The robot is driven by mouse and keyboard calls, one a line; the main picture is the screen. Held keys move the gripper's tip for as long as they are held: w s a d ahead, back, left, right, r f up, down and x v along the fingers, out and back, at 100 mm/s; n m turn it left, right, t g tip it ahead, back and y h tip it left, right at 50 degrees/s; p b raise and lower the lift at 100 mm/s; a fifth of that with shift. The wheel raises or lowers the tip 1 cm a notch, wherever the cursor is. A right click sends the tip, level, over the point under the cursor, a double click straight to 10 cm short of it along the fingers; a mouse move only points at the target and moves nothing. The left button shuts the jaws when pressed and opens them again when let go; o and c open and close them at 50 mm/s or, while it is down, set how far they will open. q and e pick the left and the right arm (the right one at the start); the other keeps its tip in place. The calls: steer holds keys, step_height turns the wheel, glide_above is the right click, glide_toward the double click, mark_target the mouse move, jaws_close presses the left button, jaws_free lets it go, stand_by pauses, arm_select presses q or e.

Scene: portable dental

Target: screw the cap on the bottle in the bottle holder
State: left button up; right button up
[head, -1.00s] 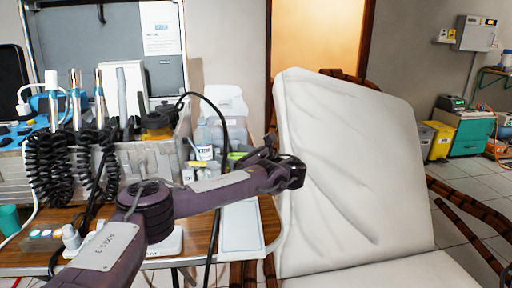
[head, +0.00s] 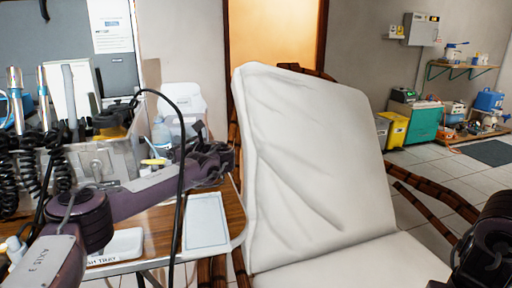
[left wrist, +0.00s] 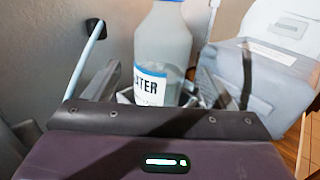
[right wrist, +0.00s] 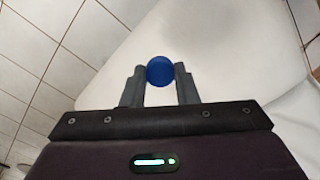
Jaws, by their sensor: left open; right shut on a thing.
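A clear bottle (head: 160,133) stands at the back of the cluttered desk. In the left wrist view the bottle (left wrist: 165,50) is upright, with a white and blue label, and its blue-edged top is cut off by the frame. My left gripper (left wrist: 150,88) is open, its fingers either side of the bottle's lower part; I cannot tell whether they surround it. In the head view the left gripper (head: 218,158) is right of the bottle. My right gripper (right wrist: 160,75) is shut on a round blue cap (right wrist: 160,71). I cannot make out the bottle holder.
A white padded chair (head: 310,160) stands right of the desk and below my right gripper. A black cable (head: 182,150) loops in front of the bottle. A white tray (head: 206,222) lies on the desk's right end. Corded dental handpieces (head: 44,98) stand at the left.

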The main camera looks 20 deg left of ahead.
arm_select(q)
steer(key=shift+w+a, duration=0.1)
steer(key=shift+a, duration=0.65)
steer(key=c, duration=1.2)
